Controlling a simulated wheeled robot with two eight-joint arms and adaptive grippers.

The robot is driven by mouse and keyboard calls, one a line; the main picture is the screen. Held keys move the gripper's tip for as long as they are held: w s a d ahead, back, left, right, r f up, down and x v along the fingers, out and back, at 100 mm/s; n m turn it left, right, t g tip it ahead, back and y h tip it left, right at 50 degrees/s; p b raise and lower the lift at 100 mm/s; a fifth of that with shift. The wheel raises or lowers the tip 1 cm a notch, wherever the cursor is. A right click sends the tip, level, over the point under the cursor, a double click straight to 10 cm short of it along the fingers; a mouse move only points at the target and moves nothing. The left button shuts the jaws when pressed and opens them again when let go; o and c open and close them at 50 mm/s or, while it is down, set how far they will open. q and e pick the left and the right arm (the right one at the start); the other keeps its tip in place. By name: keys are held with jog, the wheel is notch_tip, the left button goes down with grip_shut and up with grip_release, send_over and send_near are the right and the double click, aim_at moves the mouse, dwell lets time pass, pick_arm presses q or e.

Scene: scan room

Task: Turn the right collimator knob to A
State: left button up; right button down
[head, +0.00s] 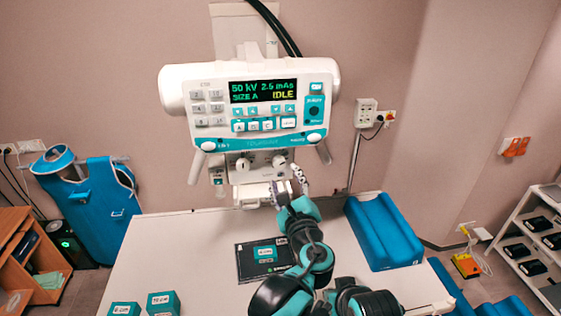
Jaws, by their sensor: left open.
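The X-ray unit's collimator (262,179) hangs under the white and teal control panel (250,105). Its front has two round pale knobs, a left knob (243,164) and a right knob (279,161). The right knob's pointer and markings are too small to read. My left gripper (290,180) is open, just below and to the right of the right knob. I cannot tell whether a finger touches it. The panel display (262,91) reads 50 kV, 2.5 mAs, SIZE A, IDLE. My right gripper is not in view.
The white table (190,260) carries a dark plate (247,270) with a teal block, teal labelled blocks (163,303) at front left and a blue cushion (383,232) at right. White handles (196,167) hang beside the collimator. The table's left middle is clear.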

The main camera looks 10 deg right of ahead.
aim_at(280, 164)
pick_arm(q)
jog(key=w, duration=0.6)
jog(key=shift+a+p, duration=0.2)
jog(key=shift+p, duration=0.2)
jog(key=c, duration=1.2)
